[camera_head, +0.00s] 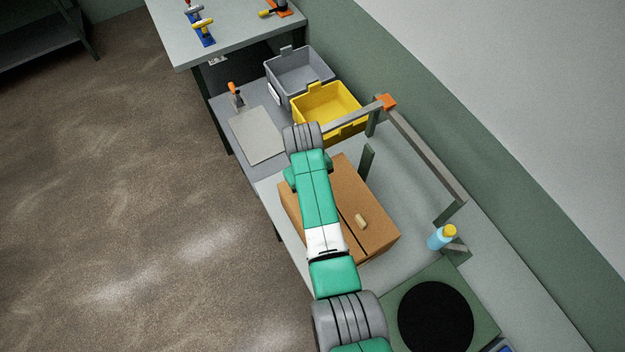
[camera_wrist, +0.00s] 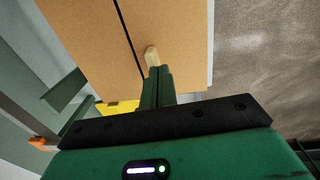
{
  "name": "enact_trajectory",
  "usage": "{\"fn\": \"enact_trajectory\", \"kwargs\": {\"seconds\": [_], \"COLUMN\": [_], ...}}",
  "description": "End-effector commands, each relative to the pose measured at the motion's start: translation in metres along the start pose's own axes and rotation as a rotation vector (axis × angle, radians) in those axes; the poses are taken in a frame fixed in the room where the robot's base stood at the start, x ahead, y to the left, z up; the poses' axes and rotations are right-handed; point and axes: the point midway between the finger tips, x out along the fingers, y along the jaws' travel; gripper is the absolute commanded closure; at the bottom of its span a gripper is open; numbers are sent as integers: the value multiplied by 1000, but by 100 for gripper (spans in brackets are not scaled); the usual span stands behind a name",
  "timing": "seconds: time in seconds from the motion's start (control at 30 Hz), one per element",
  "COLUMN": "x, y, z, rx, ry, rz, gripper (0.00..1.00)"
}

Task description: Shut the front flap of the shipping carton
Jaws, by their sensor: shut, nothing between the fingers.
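The brown shipping carton (camera_head: 381,238) stands on the grey bench, its top panels looking level with a dark seam between them. In the head view a pale wooden tab (camera_head: 361,220) sits on the panel on the wall side of the seam. In the wrist view the carton top (camera_wrist: 90,40) fills the upper middle, and a pale tab (camera_wrist: 151,55) lies just right of the seam. My gripper (camera_wrist: 158,72) is shut and empty, its fingertips right at this tab; I cannot tell whether they touch it. In the head view my arm hides the gripper and part of the carton.
A yellow bin (camera_head: 325,108) and a grey bin (camera_head: 299,74) stand beyond the carton. A grey-green frame (camera_head: 428,155) runs along the wall side. A blue bottle with a yellow cap (camera_head: 441,237) and a green plate with a black disc (camera_head: 436,317) stand to the right.

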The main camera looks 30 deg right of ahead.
Motion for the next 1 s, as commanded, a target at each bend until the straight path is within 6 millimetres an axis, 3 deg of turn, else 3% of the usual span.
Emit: {"fn": "enact_trajectory", "kwargs": {"seconds": [0.17,0.7,1.0], "x": [-6,-122,-141], "y": [0,8,9], "z": [0,-1,0], "rx": [1,-1,-2], "ry": [0,3,0], "rz": [0,1,0], "gripper": [100,100,100]}}
